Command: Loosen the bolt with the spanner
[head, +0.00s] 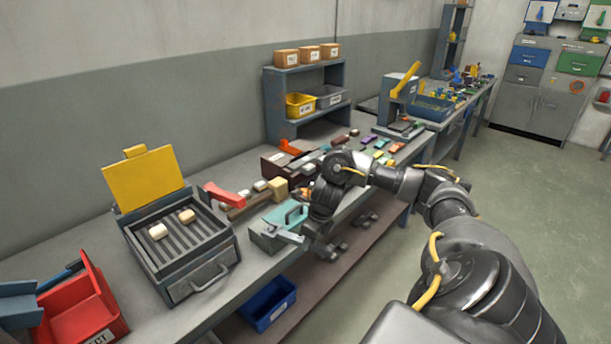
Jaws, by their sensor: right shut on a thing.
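My right gripper (303,234) is at the front edge of the bench, beside a teal block-like fixture (266,236). It is shut on a light grey metal piece (286,236) that looks like the spanner and points left across the fixture. My gripper and wrist hide much of it. A grey looped part (296,214) stands on the fixture just behind. I cannot make out the bolt or whether the spanner sits on it. My left gripper is not in view.
A grey grill-like heater (184,268) with a raised yellow lid (146,178) stands left on the bench (232,297). A red-handled tool (226,196) and small blocks lie behind the fixture. A red bin (80,312) is at lower left, a blue bin (267,303) below the bench.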

